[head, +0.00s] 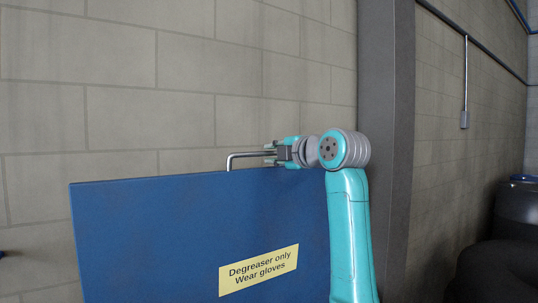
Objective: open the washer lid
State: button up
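The washer lid (150,235) is a large blue panel standing upright, with a yellow label (258,270) reading "Degreaser only Wear gloves". A grey metal bar handle (243,155) rises from its top edge and runs right into my gripper. My gripper (270,152) reaches in from the right at the lid's top edge, with its fingers around the handle bar. They look shut on it, though the contact is small in the picture. The right end of the handle is hidden behind the gripper. The rest of the washer is out of view.
A block wall (150,120) stands behind the lid. A grey pillar (387,120) stands right of my arm. Dark rounded objects (500,270) and a dark drum (518,210) are at the lower right.

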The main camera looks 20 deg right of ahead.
jog(key=shift+x, duration=1.05)
grip_shut()
jog(key=s+d+f+t, duration=0.2)
jog(key=s+d, duration=0.1)
jog(key=s, duration=0.7)
jog(key=shift+s+d+f+y, duration=0.15)
jog(key=shift+s+d+y, duration=0.1)
jog(key=shift+y, duration=0.15)
